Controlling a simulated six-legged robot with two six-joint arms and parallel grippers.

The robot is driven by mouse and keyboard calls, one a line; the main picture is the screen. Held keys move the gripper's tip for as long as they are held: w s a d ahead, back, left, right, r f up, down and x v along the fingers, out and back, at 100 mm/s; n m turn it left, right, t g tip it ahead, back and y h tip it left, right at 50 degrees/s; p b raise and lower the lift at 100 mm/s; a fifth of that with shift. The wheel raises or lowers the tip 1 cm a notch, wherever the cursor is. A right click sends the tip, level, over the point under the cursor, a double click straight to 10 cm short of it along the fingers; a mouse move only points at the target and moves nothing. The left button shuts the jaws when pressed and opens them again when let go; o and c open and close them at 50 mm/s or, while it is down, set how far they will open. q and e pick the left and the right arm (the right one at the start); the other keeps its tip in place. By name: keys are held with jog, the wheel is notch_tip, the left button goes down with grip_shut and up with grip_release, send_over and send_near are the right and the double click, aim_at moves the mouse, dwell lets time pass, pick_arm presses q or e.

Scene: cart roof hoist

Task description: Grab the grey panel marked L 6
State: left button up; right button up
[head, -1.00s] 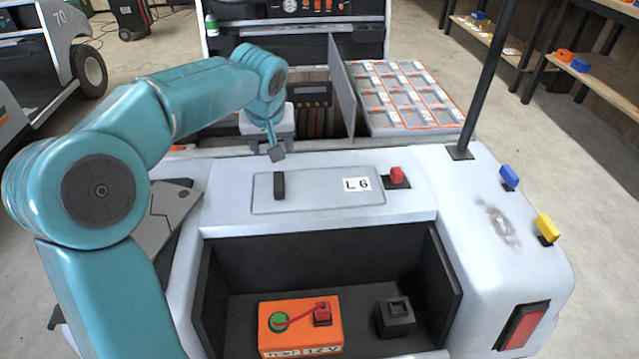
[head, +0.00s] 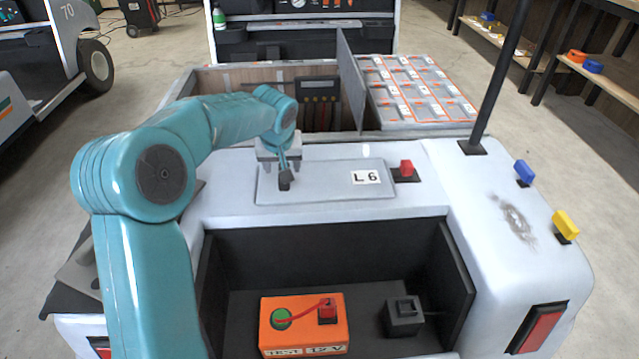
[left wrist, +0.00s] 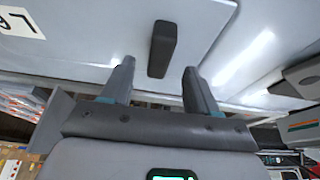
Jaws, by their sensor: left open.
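The grey panel marked L 6 (head: 330,185) lies flat in the white cart's top surface. Its label is at its right end. Its dark upright handle shows in the left wrist view (left wrist: 161,48), and in the head view it is mostly hidden by my gripper. My left gripper (head: 285,178) is above the panel's left end, at the handle. In the left wrist view its two fingers (left wrist: 158,78) are apart, with the handle just beyond the tips and between their lines. Nothing is held. My right gripper is not in view.
A red switch (head: 406,169) sits just right of the panel. A black pole (head: 498,75) and blue and yellow knobs stand further right. An open bay (head: 330,255) in front holds an orange box (head: 303,340). A compartment with an upright divider (head: 351,80) lies behind.

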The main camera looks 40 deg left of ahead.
pick_arm(q)
jog(key=x, duration=0.3)
jog(key=shift+f, duration=0.15)
jog(key=shift+d, duration=0.1)
jog(key=shift+c, duration=0.9)
grip_shut()
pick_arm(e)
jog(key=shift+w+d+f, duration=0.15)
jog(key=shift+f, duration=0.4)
pick_arm(q)
notch_tip(320, 180, up, 20)
jog(key=p, duration=0.7)
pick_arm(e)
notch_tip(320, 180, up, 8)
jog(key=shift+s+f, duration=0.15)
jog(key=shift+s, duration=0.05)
